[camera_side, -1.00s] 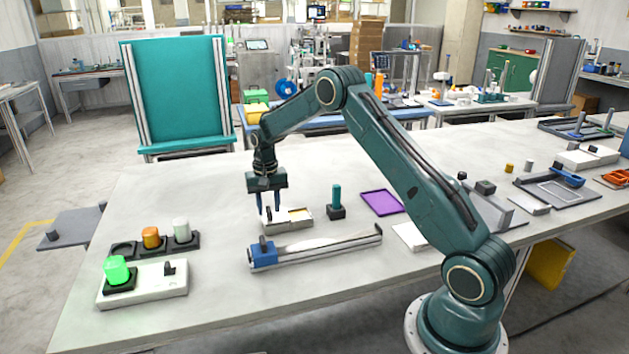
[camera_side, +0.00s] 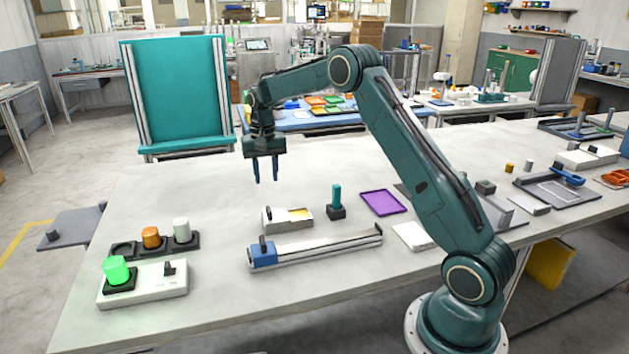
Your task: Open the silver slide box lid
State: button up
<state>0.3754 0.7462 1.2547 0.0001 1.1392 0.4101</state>
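A small silver-white slide box (camera_side: 303,223) stands near the middle of the table. Its lid (camera_side: 279,214), with a small dark knob (camera_side: 268,212), covers the left part of the box. The right part is uncovered and shows a yellow-orange inside (camera_side: 298,212). My gripper (camera_side: 265,180) hangs above and behind the box, pointing down. Its two fingers are apart with nothing between them, and it is clear of the knob.
A long silver rail with a blue block (camera_side: 263,254) lies in front of the box. A teal peg (camera_side: 336,196) in a black base and a purple tray (camera_side: 383,202) are to the right. A black holder with cylinders (camera_side: 152,238) and a white panel with a green light (camera_side: 116,270) are at left.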

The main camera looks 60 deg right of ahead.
notch_tip(320, 180, up, 4)
jog(key=shift+f, duration=0.15)
dwell(0.4)
jog(key=s+a+r+n+t, duration=0.3)
jog(key=s+a+r+n, duration=0.1)
jog(key=s+a+r, duration=1.05)
jog(key=s+a+f+n+t, duration=0.1)
jog(key=s+a+f+n, duration=0.1)
jog(key=s, duration=0.8)
jog(key=s+a+f+n+t, duration=0.1)
jog(key=s+a+f+n, duration=0.1)
jog(key=s, duration=0.8)
jog(key=shift+s+a+f+n+t, duration=0.15)
jog(key=shift+s+a+n+t, duration=0.25)
jog(key=shift+a, duration=0.75)
